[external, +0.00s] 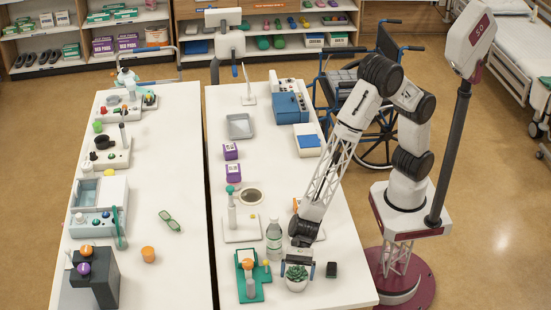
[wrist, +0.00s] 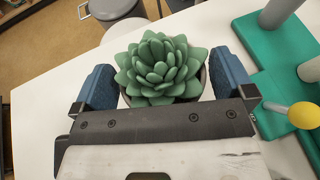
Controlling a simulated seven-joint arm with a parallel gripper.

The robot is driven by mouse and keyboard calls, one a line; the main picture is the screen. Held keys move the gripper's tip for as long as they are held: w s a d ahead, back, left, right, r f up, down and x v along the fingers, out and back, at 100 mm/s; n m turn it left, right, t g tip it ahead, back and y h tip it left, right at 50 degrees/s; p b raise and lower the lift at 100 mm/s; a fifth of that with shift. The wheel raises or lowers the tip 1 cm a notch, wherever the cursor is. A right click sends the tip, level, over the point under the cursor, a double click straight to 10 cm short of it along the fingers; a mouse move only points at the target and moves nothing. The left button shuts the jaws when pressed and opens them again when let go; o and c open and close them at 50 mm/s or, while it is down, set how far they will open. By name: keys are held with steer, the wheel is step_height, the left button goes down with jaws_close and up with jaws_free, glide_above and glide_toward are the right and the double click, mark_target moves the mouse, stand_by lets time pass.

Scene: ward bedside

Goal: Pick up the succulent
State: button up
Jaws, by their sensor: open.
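The succulent (external: 297,273) is a green rosette in a small white pot near the front end of the right-hand table. In the wrist view the succulent (wrist: 160,66) fills the upper middle, and its pot is mostly hidden under the leaves and my gripper. My gripper (external: 297,268) is open, with its blue-padded fingers (wrist: 153,90) on either side of the plant. I see no clear contact between fingers and leaves. In the external view the fingers stand to the left and right of the plant.
A green-based fixture (external: 252,277) with a yellow ball stands close to the left; in the wrist view its teal base (wrist: 285,80) is near the right finger. A clear bottle (external: 274,240) stands just behind. A small black block (external: 332,269) lies to the right. The table's front edge is close.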

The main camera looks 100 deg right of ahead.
steer(key=c, duration=0.9)
steer(key=shift+r, duration=0.2)
steer(key=shift+r, duration=4.85)
